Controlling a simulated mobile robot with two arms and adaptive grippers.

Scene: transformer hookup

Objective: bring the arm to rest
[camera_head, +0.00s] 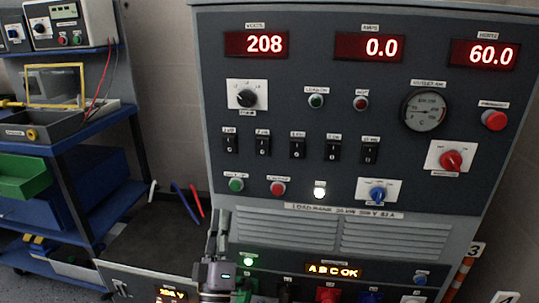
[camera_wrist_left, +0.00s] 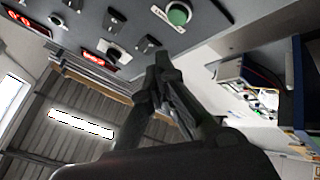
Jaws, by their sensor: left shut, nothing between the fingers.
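My left gripper (camera_head: 218,240) stands upright in front of the lower part of the grey load bank panel (camera_head: 300,170) in the head view, with its fingers together and nothing between them. In the left wrist view the gripper (camera_wrist_left: 165,65) is shut and empty, its fingertips just below a green round button (camera_wrist_left: 178,14) on a panel. I cannot tell whether it touches the panel. My right gripper is in neither view.
A blue shelf cart (camera_head: 70,145) with instruments stands at the left. Loose coloured leads (camera_head: 187,203) show left of my gripper.

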